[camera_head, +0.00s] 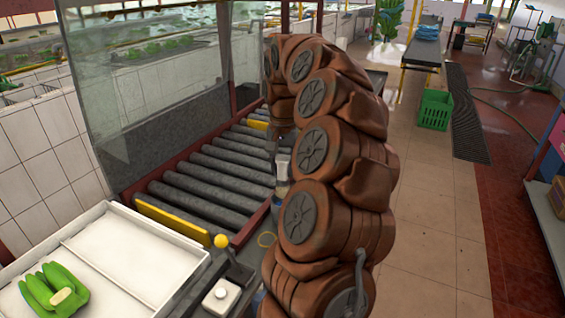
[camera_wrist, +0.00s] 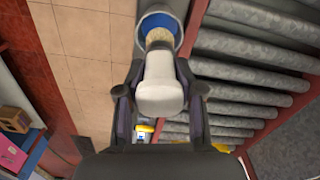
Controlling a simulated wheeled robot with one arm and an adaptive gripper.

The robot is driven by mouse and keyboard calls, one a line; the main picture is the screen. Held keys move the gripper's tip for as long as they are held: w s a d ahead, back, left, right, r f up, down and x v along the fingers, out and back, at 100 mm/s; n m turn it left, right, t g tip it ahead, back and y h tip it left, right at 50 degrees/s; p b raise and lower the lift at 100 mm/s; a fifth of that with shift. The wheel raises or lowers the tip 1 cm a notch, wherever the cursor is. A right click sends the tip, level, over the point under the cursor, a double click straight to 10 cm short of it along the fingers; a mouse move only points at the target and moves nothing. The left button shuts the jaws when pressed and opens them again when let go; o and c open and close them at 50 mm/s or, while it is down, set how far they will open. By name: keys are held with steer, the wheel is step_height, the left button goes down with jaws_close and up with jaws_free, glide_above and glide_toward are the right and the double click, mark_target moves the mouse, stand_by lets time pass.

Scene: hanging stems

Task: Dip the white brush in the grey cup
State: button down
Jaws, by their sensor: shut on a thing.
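In the wrist view, my gripper (camera_wrist: 160,78) is shut on the white brush (camera_wrist: 160,92), with one finger on each side of its handle. The brush's pale bristles (camera_wrist: 158,36) point away from my gripper toward the grey cup (camera_wrist: 171,6). The cup has a blue inside (camera_wrist: 154,19), and the bristles overlap its mouth. I cannot tell how deep the tips are, or whether they touch the blue. In the head view, my brown-covered arm hides most of the gripper area, and the brush and cup cannot be made out clearly.
A roller conveyor (camera_head: 205,180) with a red frame lies left of my arm, with a glass panel (camera_head: 150,80) over it. A white tray (camera_head: 140,250) holds green bananas (camera_head: 52,291). A yellow knob (camera_head: 221,241) stands beside it. Tiled floor (camera_head: 430,200) is open to the right.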

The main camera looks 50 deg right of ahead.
mark_target(283, 158)
steer(key=shift+f+b, duration=0.65)
steer(key=shift+f, duration=3.1)
steer(key=shift+r, duration=0.1)
steer(key=shift+r+p, duration=1.3)
steer(key=shift+r, duration=4.15)
